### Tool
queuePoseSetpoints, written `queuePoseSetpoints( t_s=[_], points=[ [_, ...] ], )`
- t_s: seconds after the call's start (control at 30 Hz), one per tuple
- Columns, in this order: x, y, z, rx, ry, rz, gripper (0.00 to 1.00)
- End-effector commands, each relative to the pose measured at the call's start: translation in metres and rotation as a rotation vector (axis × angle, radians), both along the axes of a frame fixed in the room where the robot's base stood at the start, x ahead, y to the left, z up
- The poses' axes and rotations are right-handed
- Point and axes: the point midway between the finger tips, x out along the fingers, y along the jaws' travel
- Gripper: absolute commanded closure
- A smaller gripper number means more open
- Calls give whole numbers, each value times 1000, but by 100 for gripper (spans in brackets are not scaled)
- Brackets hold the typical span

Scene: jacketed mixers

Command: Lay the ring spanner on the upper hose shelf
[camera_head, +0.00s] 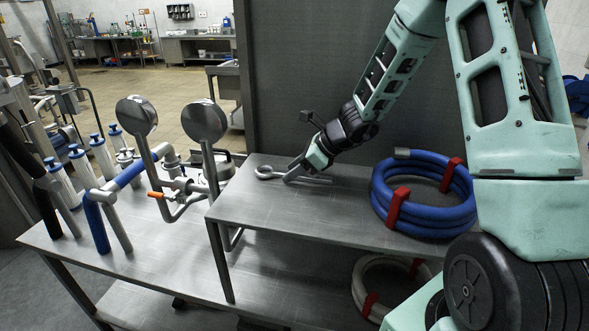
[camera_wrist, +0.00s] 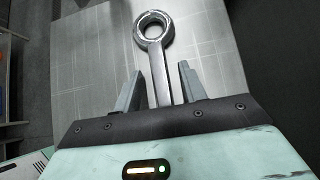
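The ring spanner (camera_head: 265,173) is a grey metal tool that appears to lie flat on the upper hose shelf (camera_head: 285,210), near its back left corner. In the wrist view its ring (camera_wrist: 153,27) points away from me and its shank runs back between my fingers. My gripper (camera_head: 291,172) is low over the shelf at the spanner. In the wrist view my gripper (camera_wrist: 160,88) has its fingers apart, one on each side of the shank, with a visible gap on both sides. The shank's near end is hidden by my gripper body.
A blue hose coil (camera_head: 431,208) with red straps lies on the shelf to the right. A pale hose coil (camera_head: 367,285) is below. Two round gauges (camera_head: 204,121) and piping stand just left of the shelf. A grey panel (camera_head: 315,75) rises behind it. The shelf's front left is bare.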

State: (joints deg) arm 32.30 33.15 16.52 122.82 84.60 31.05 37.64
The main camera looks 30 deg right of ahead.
Motion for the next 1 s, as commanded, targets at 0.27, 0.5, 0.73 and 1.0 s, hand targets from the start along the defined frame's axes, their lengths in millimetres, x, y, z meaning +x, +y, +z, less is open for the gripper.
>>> queuePoseSetpoints(
  t_s=[0.27, 0.5, 0.73, 1.0],
  points=[
    [0, 0, 1, 0, 0, 0, 59],
    [-10, -11, 17, -2, -4, -1, 59],
    [-34, -35, 51, -4, -5, -2, 59],
    [-56, -56, 81, -2, -2, -1, 59]
  ],
)
